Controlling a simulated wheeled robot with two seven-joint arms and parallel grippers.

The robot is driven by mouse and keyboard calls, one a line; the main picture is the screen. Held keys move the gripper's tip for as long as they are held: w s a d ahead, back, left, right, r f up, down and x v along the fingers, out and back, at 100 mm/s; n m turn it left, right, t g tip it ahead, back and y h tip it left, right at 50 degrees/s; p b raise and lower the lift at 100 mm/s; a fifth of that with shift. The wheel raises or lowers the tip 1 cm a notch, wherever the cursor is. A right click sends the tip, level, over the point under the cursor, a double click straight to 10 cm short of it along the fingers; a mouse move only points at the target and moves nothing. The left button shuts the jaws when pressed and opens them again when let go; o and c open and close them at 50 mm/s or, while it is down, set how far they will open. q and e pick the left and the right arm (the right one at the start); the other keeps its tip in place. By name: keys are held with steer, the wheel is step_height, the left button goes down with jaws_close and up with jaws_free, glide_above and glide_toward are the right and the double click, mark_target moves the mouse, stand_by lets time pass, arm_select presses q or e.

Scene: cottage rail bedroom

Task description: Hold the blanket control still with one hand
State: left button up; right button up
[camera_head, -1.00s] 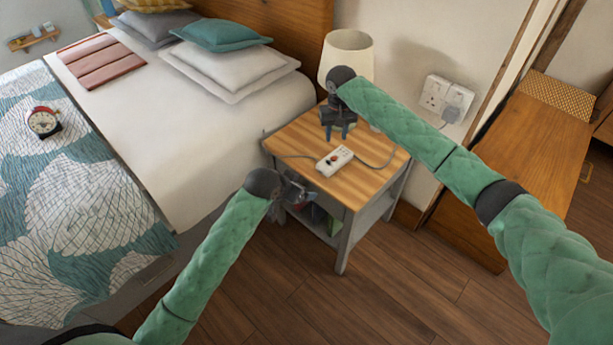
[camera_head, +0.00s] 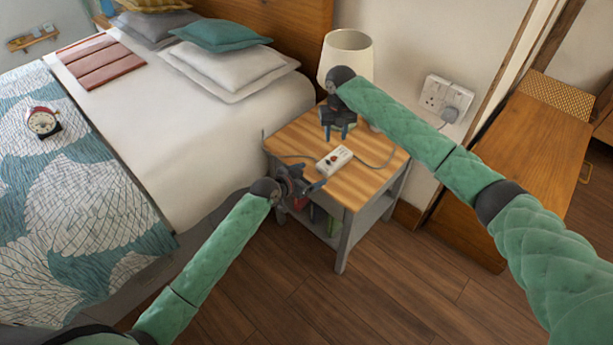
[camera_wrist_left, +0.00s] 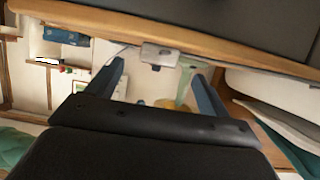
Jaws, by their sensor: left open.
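The blanket control (camera_head: 334,160), a small white box with a red button, lies on the wooden top of the nightstand (camera_head: 365,187). A cable runs from it. My left gripper (camera_head: 308,178) is open at the nightstand's front left edge, its fingers pointing right, short of the control and not touching it. In the left wrist view its two fingers (camera_wrist_left: 157,85) stand wide apart with nothing between them; a pale box (camera_wrist_left: 160,54) shows beyond, and I cannot tell if it is the control. My right gripper (camera_head: 336,132) is open, pointing down behind the control, its fingertips apart.
A lamp (camera_head: 347,58) stands at the back of the nightstand. A wall socket (camera_head: 445,98) with a plug is at the right. The bed (camera_head: 200,140) is at the left, with a red clock (camera_head: 43,122) on it. Items sit on the nightstand's lower shelf.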

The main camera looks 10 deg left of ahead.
mark_target(321, 170)
arm_select(q)
steer(key=shift+x, duration=3.05)
steer(key=c, duration=1.1)
steer(key=shift+c, duration=0.2)
arm_select(e)
jaws_close()
